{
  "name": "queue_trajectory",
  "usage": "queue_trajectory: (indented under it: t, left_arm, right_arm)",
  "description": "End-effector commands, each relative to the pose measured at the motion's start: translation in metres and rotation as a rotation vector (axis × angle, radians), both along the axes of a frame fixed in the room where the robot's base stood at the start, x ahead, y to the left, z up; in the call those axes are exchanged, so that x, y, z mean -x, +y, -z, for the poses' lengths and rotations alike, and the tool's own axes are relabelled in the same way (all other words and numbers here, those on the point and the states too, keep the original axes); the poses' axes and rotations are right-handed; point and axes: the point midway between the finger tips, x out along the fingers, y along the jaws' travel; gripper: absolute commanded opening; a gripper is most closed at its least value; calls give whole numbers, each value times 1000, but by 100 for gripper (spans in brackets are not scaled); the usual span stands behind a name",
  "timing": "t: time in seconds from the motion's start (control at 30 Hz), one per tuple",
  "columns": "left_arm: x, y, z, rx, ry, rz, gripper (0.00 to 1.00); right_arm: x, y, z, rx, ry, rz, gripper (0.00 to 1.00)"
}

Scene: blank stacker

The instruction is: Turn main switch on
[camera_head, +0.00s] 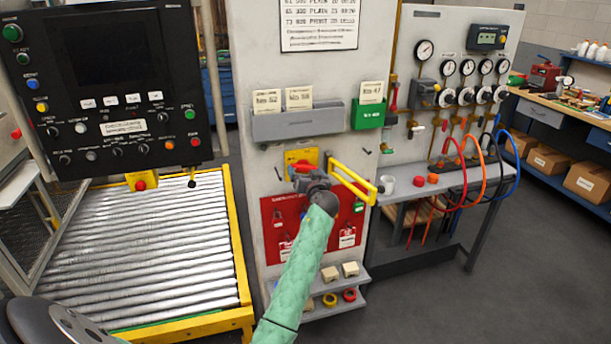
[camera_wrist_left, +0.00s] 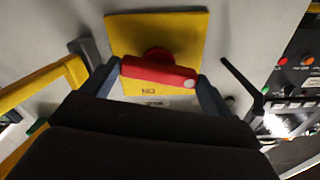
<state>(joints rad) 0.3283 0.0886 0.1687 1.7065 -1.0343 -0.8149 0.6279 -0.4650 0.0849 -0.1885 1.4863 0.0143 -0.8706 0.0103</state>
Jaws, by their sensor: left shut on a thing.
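The main switch is a yellow plate (camera_head: 302,157) with a red handle, on the light grey panel in the middle of the head view. My left gripper (camera_head: 312,178) is at the plate's lower part and hides much of the switch there. In the left wrist view, the red handle (camera_wrist_left: 150,71) lies roughly crosswise in front of the yellow plate (camera_wrist_left: 185,35). The left gripper (camera_wrist_left: 157,76) is shut on the handle, one finger at each end. Upside-down lettering, seemingly ON, shows beside the handle. My right gripper is not in view.
A yellow bar handle (camera_head: 352,184) sticks out just right of my left gripper. A red lockout board (camera_head: 275,225) hangs below the switch. A grey card holder (camera_head: 297,122) and green box (camera_head: 367,115) are above. A black control panel (camera_head: 100,85) stands left, over a roller conveyor (camera_head: 150,240).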

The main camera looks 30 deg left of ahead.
Motion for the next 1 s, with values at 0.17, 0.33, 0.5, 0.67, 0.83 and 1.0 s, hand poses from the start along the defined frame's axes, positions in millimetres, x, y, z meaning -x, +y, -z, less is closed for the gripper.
queue_trajectory:
  t: [0.17, 0.33, 0.5, 0.67, 0.83, 1.0]
  left_arm:
    - [0, 0, 1, -108, 127, 0, 64]
    - [0, 0, 0, -213, 250, 1, 64]
    - [0, 0, -1, -319, 374, 1, 64]
    - [-1, -1, -2, -417, 489, 1, 64]
    - [-1, -1, -3, -523, 613, 1, 64]
    - [-1, -1, -4, -624, 731, 0, 64]
  right_arm:
    - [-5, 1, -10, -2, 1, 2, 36]
    - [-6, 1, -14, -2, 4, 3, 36]
    - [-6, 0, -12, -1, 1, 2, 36]
    - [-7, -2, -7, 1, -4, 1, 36]
    - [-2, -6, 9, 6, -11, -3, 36]
    - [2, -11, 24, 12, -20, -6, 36]
